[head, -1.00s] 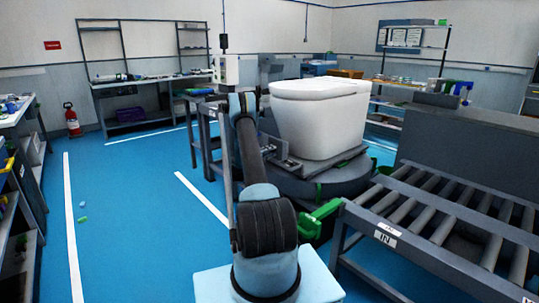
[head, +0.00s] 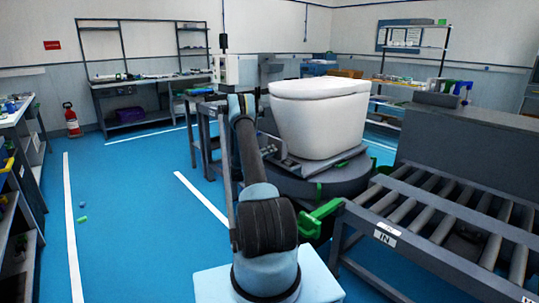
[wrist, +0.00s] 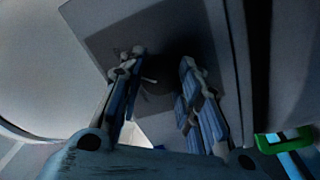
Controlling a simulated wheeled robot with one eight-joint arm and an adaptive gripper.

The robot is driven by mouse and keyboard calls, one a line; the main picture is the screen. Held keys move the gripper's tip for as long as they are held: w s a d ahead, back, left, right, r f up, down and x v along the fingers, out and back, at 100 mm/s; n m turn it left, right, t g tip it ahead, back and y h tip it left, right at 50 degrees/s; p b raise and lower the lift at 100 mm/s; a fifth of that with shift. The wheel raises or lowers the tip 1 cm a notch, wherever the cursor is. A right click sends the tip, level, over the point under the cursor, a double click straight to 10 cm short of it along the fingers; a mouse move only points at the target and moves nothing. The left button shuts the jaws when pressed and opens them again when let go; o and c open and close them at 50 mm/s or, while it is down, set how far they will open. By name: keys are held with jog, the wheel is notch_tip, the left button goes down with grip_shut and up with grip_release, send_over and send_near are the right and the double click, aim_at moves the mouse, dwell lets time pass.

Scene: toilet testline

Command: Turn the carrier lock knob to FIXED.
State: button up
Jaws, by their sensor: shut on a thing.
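The white toilet (head: 318,115) stands on a dark carrier plate (head: 335,158) on a round turntable (head: 325,188) in the head view. In the wrist view, my gripper (wrist: 158,68) has its two fingers on either side of a dark, shadowed knob (wrist: 158,85) under a grey plate (wrist: 150,35). The fingers are closed on it. The knob's marking and its FIXED label cannot be read. In the head view my arm hides the gripper and the knob.
A roller conveyor (head: 440,215) marked IN stands at the right, close to the turntable. A green bracket (head: 318,218) sticks out at its near end. A workbench (head: 150,85) stands at the back left. The blue floor (head: 130,210) at the left is mostly clear.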

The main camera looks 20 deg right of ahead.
jog(key=shift+d+f, duration=0.1)
jog(key=shift+f, duration=0.05)
jog(key=o, duration=1)
jog(key=shift+f, duration=0.1)
jog(key=shift+o, duration=0.2)
jog(key=v, duration=1.2)
